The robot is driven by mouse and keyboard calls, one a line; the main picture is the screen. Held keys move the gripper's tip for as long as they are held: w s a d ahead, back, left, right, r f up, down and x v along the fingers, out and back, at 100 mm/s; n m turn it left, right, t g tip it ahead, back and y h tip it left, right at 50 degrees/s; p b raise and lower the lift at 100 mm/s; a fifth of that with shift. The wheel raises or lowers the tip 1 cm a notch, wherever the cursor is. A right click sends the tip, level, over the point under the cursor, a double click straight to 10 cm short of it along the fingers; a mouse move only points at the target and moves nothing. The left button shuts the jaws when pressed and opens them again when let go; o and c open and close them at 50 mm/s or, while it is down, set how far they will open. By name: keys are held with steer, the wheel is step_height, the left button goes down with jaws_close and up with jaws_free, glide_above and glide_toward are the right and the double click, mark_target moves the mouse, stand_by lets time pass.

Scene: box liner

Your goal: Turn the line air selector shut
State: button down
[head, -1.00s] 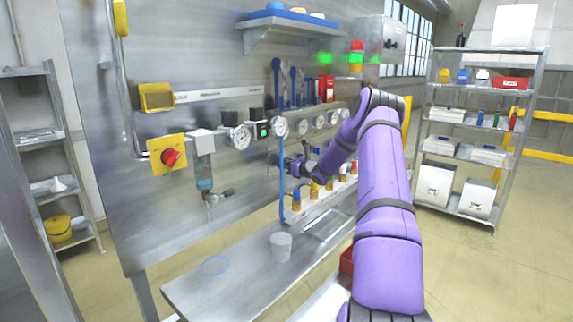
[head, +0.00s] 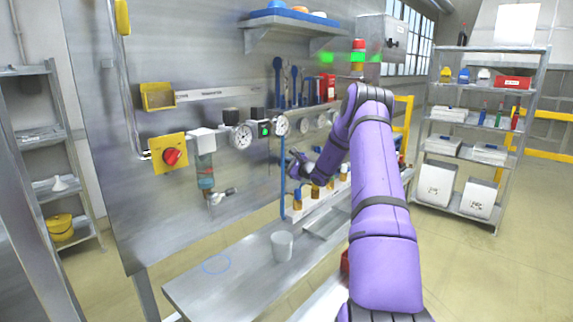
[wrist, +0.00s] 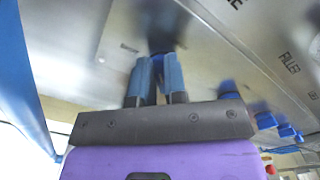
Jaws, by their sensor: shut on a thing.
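My gripper (head: 291,160) is at the steel panel, close to the upright blue pipe (head: 283,180) and below the gauges. In the wrist view, its two blue fingers (wrist: 158,80) are shut on a small dark-blue handle (wrist: 158,66) on the panel. The fingers hide most of the handle, so its angle cannot be told. The small label beside it is unreadable. No label that I can read names the line air selector. A red rotary knob (head: 172,156) on a yellow plate is at the panel's left, well apart from my gripper.
Several more blue handles (wrist: 229,88) run along the panel beside my gripper. Gauges (head: 241,136) and brass-coloured fittings (head: 315,191) are close to the arm. A cup (head: 282,245) stands on the steel bench (head: 225,285). A shelf (head: 290,28) juts out above.

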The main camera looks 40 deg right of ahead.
steer(key=shift+s+a+f+n, duration=0.1)
steer(key=shift+f+n, duration=0.1)
steer(key=shift+n, duration=1.35)
steer(key=shift+w+a+f+n, duration=0.1)
steer(key=shift+f+n, duration=0.15)
steer(key=shift+n, duration=1.25)
steer(key=shift+s+a+f+n, duration=0.1)
steer(key=shift+f+n, duration=0.1)
steer(key=shift+n, duration=1.35)
steer(key=c, duration=1.2)
jaws_free()
steer(key=shift+o, duration=0.2)
steer(key=shift+d, duration=0.1)
steer(key=s, duration=1)
steer(key=shift+s+d, duration=0.35)
steer(key=shift+s, duration=0.1)
